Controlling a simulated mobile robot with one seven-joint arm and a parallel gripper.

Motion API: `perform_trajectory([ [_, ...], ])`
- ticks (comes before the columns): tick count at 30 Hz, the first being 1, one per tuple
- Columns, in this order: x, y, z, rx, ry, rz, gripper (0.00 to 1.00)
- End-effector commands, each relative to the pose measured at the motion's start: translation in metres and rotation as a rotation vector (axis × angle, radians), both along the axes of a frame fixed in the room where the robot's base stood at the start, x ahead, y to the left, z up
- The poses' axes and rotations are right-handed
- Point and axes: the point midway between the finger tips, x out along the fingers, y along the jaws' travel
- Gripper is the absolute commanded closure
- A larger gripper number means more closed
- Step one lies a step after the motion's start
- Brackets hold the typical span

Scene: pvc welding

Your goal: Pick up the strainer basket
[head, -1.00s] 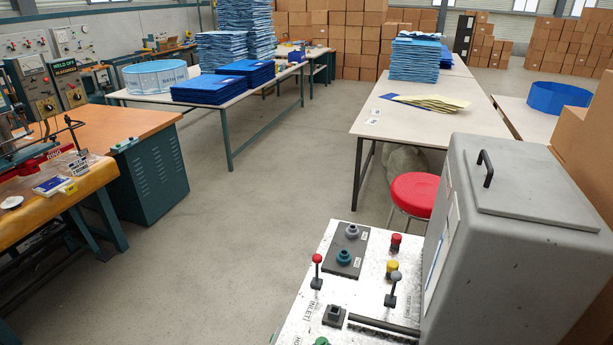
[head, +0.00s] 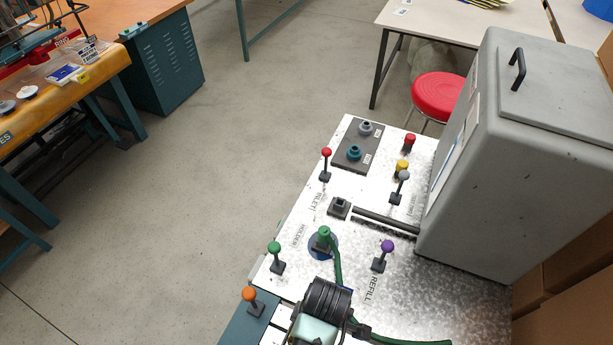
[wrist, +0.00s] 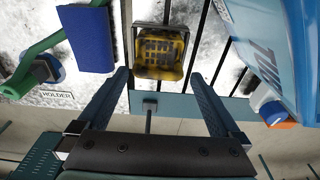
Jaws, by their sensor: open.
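In the wrist view, a small square basket-like thing (wrist: 160,52) with a yellow rim and a dark gridded inside appears to be the strainer basket. It sits at the edge of the machine top, in a dark slotted area. My gripper (wrist: 158,75) is open, its two blue fingers pointing toward the basket, one to each side of it in the picture. Nothing is between the fingers that I can see held; whether they are level with the basket or above it I cannot tell. In the head view I cannot make out the basket; dark arm parts cover that area.
The machine top (head: 395,290) carries several upright levers, such as a green one (head: 275,250) and a purple one (head: 386,247). A green hose (wrist: 45,45) and a dark blue block (wrist: 90,38) lie left of the basket; a blue housing (wrist: 270,45) stands right. A grey cabinet (head: 520,140) rises behind.

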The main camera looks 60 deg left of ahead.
Motion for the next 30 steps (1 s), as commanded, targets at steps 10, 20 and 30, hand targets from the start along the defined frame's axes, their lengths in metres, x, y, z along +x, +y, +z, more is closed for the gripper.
perform_trajectory([
  [10,-0.001,0.004,-0.039,0.000,0.001,0.001,0.00],
  [20,-0.001,0.004,-0.041,0.001,-0.001,0.000,0.13],
  [30,-0.001,0.004,-0.041,0.001,-0.001,0.000,0.74],
])
